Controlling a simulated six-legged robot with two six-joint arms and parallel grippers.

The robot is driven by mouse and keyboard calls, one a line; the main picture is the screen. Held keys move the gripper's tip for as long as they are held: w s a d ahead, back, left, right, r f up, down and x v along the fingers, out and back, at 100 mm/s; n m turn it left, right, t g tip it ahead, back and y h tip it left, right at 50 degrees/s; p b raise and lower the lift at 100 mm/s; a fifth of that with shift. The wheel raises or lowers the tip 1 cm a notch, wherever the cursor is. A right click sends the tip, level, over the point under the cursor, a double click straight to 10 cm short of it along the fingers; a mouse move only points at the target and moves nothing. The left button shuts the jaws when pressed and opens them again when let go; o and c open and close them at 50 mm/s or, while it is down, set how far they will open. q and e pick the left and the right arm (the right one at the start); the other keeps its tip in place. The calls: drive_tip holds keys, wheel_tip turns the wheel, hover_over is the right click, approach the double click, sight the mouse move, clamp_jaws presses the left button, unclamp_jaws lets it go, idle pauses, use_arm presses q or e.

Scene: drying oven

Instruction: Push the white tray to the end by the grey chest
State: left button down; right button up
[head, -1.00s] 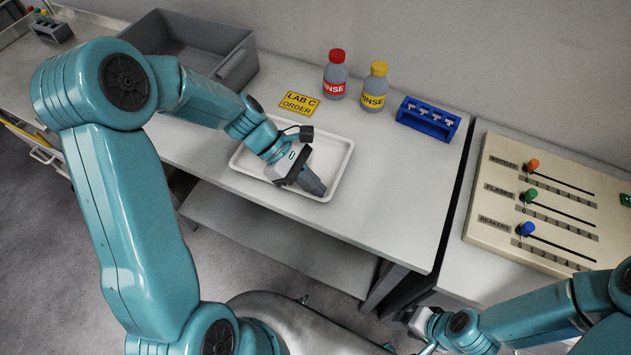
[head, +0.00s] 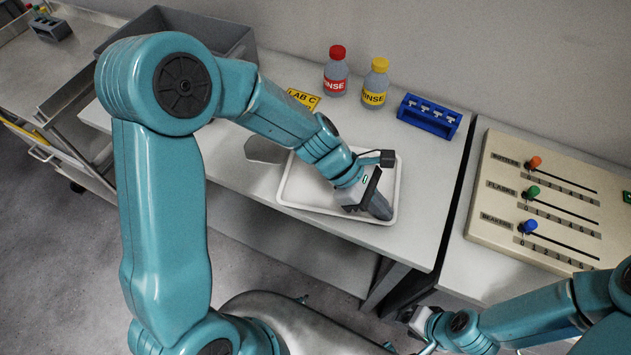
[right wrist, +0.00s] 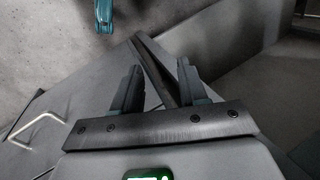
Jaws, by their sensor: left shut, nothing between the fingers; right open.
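The white tray (head: 300,178) is a shallow rimmed tray lying flat on the left bench, near its front edge. My left gripper (head: 378,208) is shut and empty, pointing down inside the tray near its right side. Whether its fingers touch the tray's wall is hard to tell. My right gripper (head: 410,318) is low at the lower right in the head view; the right wrist view shows its two fingers (right wrist: 157,85) apart with nothing between them. A grey surface with a pale handle (right wrist: 38,128) shows there; I cannot tell if it is the grey chest.
A grey open bin (head: 235,38) stands at the back left. Red-capped (head: 336,75) and yellow-capped (head: 375,85) bottles and a blue rack (head: 428,117) stand behind the tray. A slider board (head: 490,215) lies beyond a gap on the right. Bench right of the tray is bare.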

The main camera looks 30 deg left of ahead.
use_arm(q)
drive_tip(key=d, duration=0.7)
drive_tip(key=shift+w+d, duration=0.1)
drive_tip(key=shift+w, duration=0.1)
